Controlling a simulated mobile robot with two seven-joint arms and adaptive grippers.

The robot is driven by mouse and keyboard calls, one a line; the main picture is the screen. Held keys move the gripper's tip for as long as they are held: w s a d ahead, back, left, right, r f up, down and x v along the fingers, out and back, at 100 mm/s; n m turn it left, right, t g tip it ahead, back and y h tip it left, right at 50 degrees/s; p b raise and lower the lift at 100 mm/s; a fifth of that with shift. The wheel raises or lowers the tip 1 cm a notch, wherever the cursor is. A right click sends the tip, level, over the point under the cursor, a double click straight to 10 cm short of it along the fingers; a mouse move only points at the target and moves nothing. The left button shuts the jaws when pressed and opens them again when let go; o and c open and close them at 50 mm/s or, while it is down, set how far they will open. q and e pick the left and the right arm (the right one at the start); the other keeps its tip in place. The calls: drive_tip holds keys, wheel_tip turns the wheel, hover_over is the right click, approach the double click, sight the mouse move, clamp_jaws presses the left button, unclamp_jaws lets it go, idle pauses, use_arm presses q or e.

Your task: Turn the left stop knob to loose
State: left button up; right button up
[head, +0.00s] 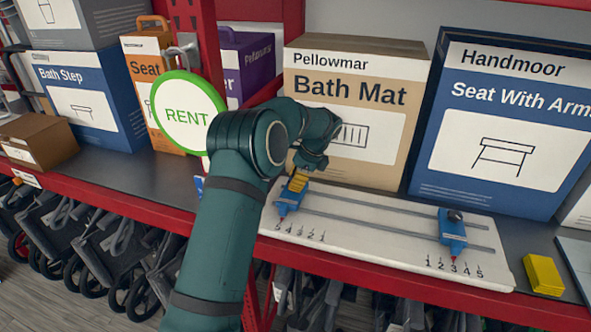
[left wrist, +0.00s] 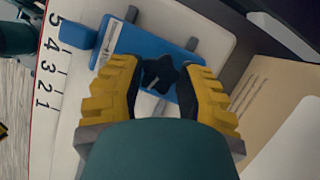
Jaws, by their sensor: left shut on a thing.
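The left stop (head: 288,200) is a blue block on two grey rails at the left end of a white board (head: 375,253). In the left wrist view its blue body (left wrist: 145,45) lies under a black star-shaped knob (left wrist: 160,73). My left gripper (head: 297,182) reaches down onto it with yellow fingers. In the left wrist view, my left gripper (left wrist: 161,80) is shut on the knob, one finger on each side. In the head view the gripper hides that knob. The right stop (head: 452,238) is blue with a black knob (head: 455,215). My right gripper is out of view.
A Bath Mat box (head: 345,170) stands close behind the board. A blue Seat With Arms box (head: 490,175) stands to its right. A round RENT sign (head: 187,113) is left of my arm. A yellow block (head: 543,275) lies right of the board. Folded walkers hang below the red shelf edge.

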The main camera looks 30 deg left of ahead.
use_arm(q)
drive_tip(key=shift+n+g+p, duration=0.4)
drive_tip(key=shift+n+p, duration=0.2)
drive_tip(key=shift+n, duration=0.3)
drive_tip(key=shift+f+n+h+p, duration=0.1)
drive_tip(key=shift+n+h+p, duration=0.3)
drive_tip(key=shift+n, duration=0.6)
drive_tip(key=n, duration=0.2)
drive_tip(key=n+g+h, duration=0.1)
drive_tip(key=n, duration=0.1)
drive_tip(key=shift+a+f+h, duration=0.1)
drive_tip(key=shift+h, duration=0.2)
drive_tip(key=shift+n+g+h, duration=0.3)
drive_tip(key=shift+n+h, duration=0.4)
drive_tip(key=shift+n, duration=1.3)
drive_tip(key=shift+a, duration=0.1)
drive_tip(key=o, duration=1.2)
drive_tip(key=shift+w, duration=0.1)
drive_tip(key=shift+r, duration=0.2)
